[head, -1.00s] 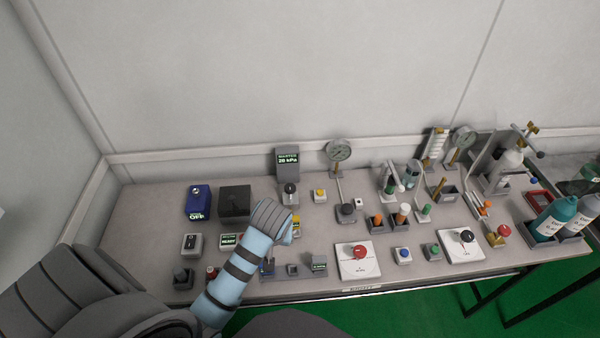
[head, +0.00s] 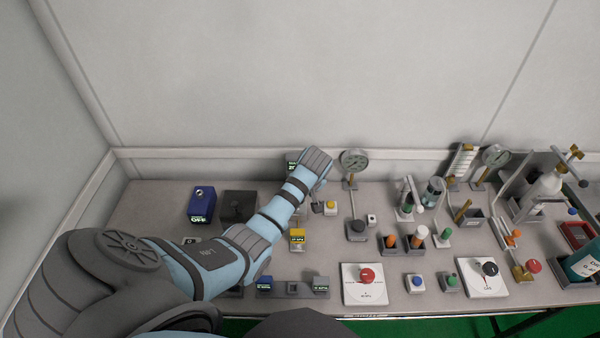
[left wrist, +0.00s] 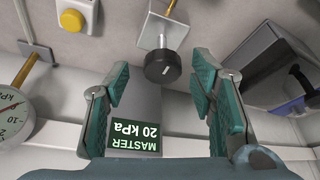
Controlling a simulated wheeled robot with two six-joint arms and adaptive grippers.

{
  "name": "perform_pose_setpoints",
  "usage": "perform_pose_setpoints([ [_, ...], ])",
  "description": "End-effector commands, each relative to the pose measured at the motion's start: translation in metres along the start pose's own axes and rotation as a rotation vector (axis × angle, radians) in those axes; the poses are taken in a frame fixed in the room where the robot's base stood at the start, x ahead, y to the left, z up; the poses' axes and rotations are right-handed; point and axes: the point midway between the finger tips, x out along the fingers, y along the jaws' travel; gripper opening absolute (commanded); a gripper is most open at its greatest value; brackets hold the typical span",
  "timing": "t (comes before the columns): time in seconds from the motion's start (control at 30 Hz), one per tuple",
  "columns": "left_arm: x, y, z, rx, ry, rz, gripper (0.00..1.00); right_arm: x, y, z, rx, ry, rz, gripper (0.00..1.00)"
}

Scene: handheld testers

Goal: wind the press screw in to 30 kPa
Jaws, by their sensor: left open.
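The press screw's black knob (left wrist: 163,66) shows in the left wrist view, on a silver shaft above a pale square plate (left wrist: 162,28). A white mark is on its face. My left gripper (left wrist: 160,75) is open, its green-padded fingers on either side of the knob's line, with gaps to both; I cannot tell whether the knob is between the tips in depth. The master display (left wrist: 134,134) reads 20 kPa, upside down in this view. In the head view the display (head: 292,163) is partly covered by my left arm, which hides the knob and gripper. My right gripper is not in view.
A yellow button (left wrist: 74,17) and a dial gauge (left wrist: 12,112) lie left of the fingers in the left wrist view. A dark box (left wrist: 265,75) stands close on the right. Several testers, including a red-knobbed panel (head: 366,290), crowd the bench in the head view.

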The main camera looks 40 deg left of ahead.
Motion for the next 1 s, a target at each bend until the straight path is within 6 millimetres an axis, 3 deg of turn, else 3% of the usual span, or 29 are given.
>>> perform_pose_setpoints([
  [0.3,0.005,0.000,0.000,0.000,0.001,0.000,0.49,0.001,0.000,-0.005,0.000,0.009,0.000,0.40],
  [0.6,0.005,-0.001,0.000,0.001,0.001,0.000,0.02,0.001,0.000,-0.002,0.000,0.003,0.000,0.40],
  [1.0,0.003,-0.002,-0.001,0.060,0.000,0.021,0.02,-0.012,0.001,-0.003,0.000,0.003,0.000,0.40],
])
